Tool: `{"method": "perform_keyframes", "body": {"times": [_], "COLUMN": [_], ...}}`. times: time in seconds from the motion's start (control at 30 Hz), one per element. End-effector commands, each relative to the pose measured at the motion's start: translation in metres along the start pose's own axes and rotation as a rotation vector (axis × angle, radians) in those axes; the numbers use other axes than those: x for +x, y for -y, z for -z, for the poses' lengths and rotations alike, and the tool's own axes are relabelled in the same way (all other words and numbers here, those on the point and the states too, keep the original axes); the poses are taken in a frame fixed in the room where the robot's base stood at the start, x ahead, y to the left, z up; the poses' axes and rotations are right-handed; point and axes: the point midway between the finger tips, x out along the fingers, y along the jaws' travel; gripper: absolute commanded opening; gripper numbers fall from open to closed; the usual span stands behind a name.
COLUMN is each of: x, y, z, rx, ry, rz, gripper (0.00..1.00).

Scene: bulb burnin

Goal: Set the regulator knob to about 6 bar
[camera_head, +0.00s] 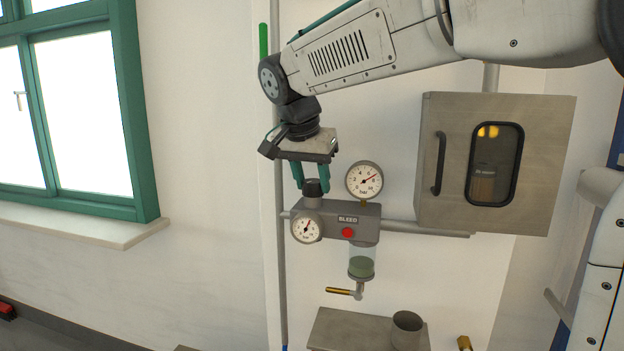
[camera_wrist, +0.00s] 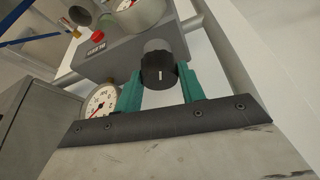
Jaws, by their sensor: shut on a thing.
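The black regulator knob (camera_head: 313,190) sits on top of the grey regulator body (camera_head: 352,208) on the wall pipe. My gripper (camera_head: 312,184) comes from above, with one teal finger on each side of the knob, and is shut on it. In the wrist view the knob (camera_wrist: 158,72) shows a white mark between the fingers. Exact readings are too small to tell.
A red button (camera_head: 348,232) sits under the BLEED label. A clear bowl (camera_head: 361,263) and a brass-handled valve (camera_head: 343,291) hang below. A grey cabinet (camera_head: 495,163) with a window is at the right. A green-framed window (camera_head: 75,100) is at the left.

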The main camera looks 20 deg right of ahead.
Motion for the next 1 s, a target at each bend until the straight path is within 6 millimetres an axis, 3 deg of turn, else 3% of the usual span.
{"method": "perform_keyframes", "body": {"times": [0.13,0.17,0.23,0.57,1.0], "x": [-0.001,-0.001,-0.001,-0.004,-0.069], "y": [0.001,0.001,0.001,0.000,0.001], "z": [0.000,0.000,0.000,0.000,-0.001], "rx": [0.000,0.000,0.000,-0.001,-0.002], "ry": [0.000,0.000,0.000,0.000,0.000], "rz": [0.003,0.003,0.003,0.002,0.004], "gripper": [0.16,0.45,0.61,0.61,0.61]}}
